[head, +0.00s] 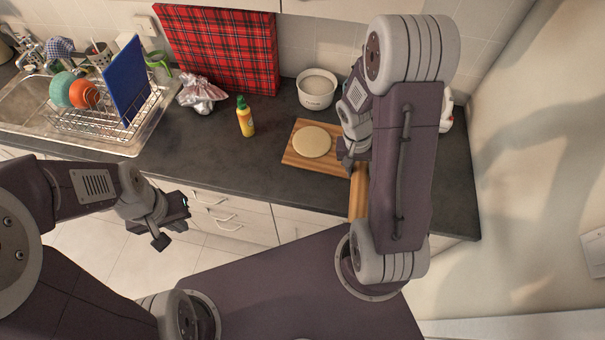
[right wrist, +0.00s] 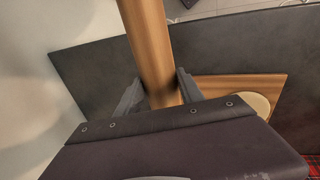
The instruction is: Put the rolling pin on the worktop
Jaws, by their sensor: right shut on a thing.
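The rolling pin (head: 358,190) is a wooden cylinder held in my right gripper (head: 348,158). In the right wrist view the rolling pin (right wrist: 150,45) runs between the two fingers of the right gripper (right wrist: 158,92), which are shut on it. In the head view much of the pin is hidden behind my right arm. The dark worktop (head: 220,150) runs under the wall, and the pin's near end reaches out past its front edge. I cannot tell whether the pin touches the worktop. My left gripper (head: 172,225) hangs in front of the drawers, its fingers apart and empty.
A wooden board (head: 292,157) with a round of dough (head: 312,141) lies beside the right gripper. A dish rack (head: 70,122) is left. The worktop's front middle is clear.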

